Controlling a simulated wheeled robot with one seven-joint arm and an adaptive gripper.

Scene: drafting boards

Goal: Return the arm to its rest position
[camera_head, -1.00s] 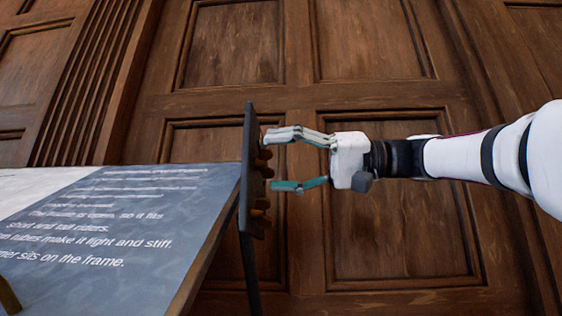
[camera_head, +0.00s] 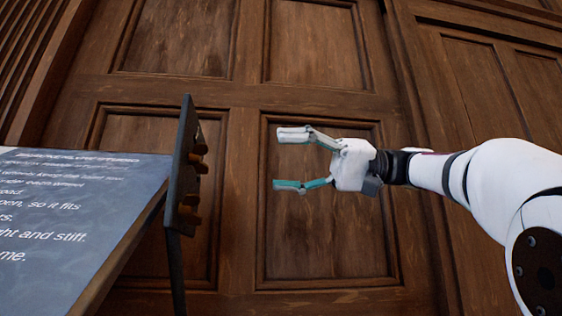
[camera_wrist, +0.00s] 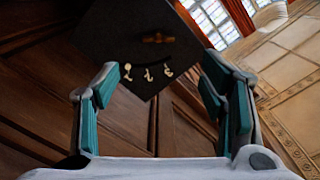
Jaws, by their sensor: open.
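My gripper (camera_head: 290,160) is open and empty, with its two fingers spread apart and pointing left. It is to the right of a dark upright panel (camera_head: 178,165), with a clear gap between them. The panel is seen nearly edge-on in the head view and carries brown wooden knobs (camera_head: 197,155) on its right-hand face. In the wrist view the dark panel (camera_wrist: 125,25) lies beyond the open fingers (camera_wrist: 160,85). A wooden knob (camera_wrist: 158,38) and a row of small pale curled shapes (camera_wrist: 147,73) show on it.
A tilted drafting board (camera_head: 75,225) with white lettering stands at the left, close behind the panel. A wood-panelled wall (camera_head: 330,235) fills the background. The wrist view shows a pale tiled floor (camera_wrist: 290,65) and a bright window (camera_wrist: 215,20) at upper right.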

